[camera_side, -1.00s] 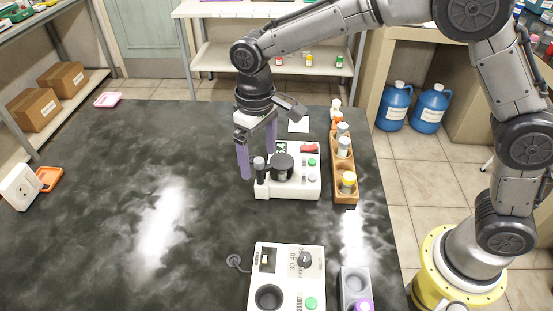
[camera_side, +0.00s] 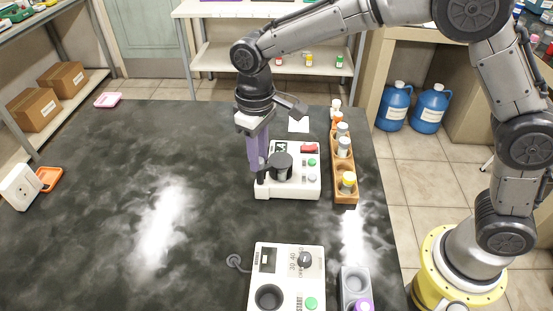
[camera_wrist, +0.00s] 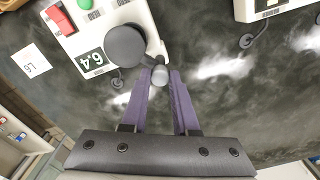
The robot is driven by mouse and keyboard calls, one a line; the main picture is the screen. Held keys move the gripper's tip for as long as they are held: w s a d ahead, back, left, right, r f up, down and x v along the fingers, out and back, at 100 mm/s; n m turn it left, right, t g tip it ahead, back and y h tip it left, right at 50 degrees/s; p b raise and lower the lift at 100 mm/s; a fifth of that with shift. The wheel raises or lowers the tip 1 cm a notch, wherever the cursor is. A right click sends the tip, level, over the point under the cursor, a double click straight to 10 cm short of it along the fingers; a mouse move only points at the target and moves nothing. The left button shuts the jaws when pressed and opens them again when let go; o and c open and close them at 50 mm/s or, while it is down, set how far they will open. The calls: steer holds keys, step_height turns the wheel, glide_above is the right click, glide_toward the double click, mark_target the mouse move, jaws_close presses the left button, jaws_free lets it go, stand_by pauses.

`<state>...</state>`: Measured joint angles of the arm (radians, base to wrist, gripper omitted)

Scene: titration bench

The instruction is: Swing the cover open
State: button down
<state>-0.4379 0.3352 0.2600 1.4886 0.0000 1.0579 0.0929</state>
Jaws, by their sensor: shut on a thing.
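The cover (camera_side: 283,162) is a dark round cap on the white instrument (camera_side: 303,186) at the middle of the bench. It looks closed over its well, lying level. A short post-like handle with a grey knob stands at the cover's left edge. In the wrist view, the cover (camera_wrist: 125,46) is a dark disc, and the grey knob of the handle (camera_wrist: 159,73) sits between my fingertips. My gripper (camera_side: 259,170) points down with its purple fingers shut on the handle. The fingers hide most of the handle in the side view.
A wooden rack (camera_side: 344,188) with several capped bottles stands close to the instrument's right. A second white device (camera_side: 262,295) is in front, with a grey block (camera_side: 356,283) beside it. A paper label (camera_side: 299,125) lies behind. The bench left of the instrument is clear.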

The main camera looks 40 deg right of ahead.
steer(key=n, duration=1.1)
steer(key=c, duration=1.2)
jaws_free()
steer(key=shift+c, duration=0.2)
jaws_close()
steer(key=n, duration=1.2)
steer(key=o, duration=1.2)
jaws_free()
steer(key=shift+c, duration=0.2)
